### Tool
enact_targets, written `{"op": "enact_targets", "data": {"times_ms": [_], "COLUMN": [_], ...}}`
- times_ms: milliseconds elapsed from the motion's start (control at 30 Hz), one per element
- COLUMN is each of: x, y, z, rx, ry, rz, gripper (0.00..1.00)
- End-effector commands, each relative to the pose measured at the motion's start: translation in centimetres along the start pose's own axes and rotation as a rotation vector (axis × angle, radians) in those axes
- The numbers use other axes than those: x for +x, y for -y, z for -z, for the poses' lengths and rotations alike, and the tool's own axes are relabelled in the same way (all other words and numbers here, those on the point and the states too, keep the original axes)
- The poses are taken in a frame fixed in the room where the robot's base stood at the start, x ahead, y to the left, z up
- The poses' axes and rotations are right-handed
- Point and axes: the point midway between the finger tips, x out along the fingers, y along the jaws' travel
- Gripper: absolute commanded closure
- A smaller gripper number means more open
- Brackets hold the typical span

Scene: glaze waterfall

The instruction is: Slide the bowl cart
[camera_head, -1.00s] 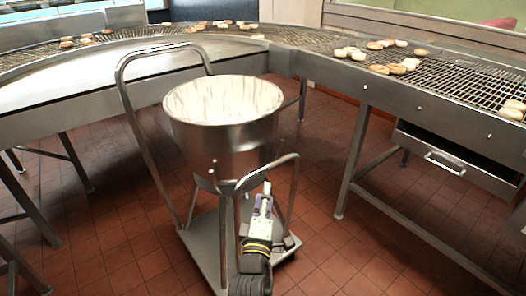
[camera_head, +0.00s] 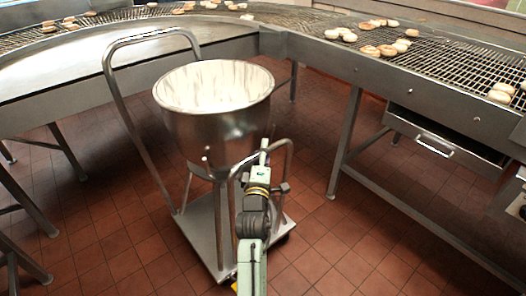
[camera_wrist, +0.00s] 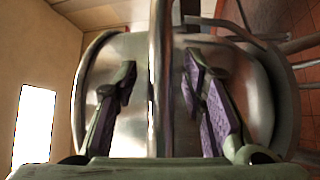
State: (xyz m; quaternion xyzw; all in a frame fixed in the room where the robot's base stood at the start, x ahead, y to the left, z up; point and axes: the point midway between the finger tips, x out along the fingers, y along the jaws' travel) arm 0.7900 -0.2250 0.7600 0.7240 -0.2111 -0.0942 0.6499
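The bowl cart carries a large steel bowl (camera_head: 205,130) with a white inside, and it stands on the tiled floor. Its flat base (camera_head: 201,235) shows below the bowl. A tall tube handle (camera_head: 112,85) rises at the left, and a lower tube handle (camera_head: 290,160) is on the near right side. My gripper (camera_head: 264,158) is at this lower handle. In the wrist view, my gripper (camera_wrist: 159,72) is open, with its purple-padded fingers on either side of a vertical metal bar (camera_wrist: 160,115). Gaps show between bar and fingers. The steel bowl surface fills the background.
A curved conveyor (camera_head: 60,85) runs behind and left of the cart. A straight wire conveyor (camera_head: 455,75) with several doughnuts is at the right, with a drawer (camera_head: 440,140) under it. Conveyor legs (camera_head: 345,140) stand on both sides. Tiled floor (camera_head: 330,235) is free at the front right.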

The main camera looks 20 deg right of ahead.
Motion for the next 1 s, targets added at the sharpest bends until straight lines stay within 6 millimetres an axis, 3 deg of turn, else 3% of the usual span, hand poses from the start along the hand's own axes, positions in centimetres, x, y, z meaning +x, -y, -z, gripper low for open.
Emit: {"op": "enact_targets", "data": {"times_ms": [200,767,1000], "x": [0.03,0.01,0.00], "y": [0.03,0.02,0.01], "z": [0.01,0.02,0.02], "rx": [0.000,0.000,0.000], "ry": [0.000,0.000,0.000], "rz": [0.000,0.000,0.000], "gripper": [0.62,0.99,1.00]}}
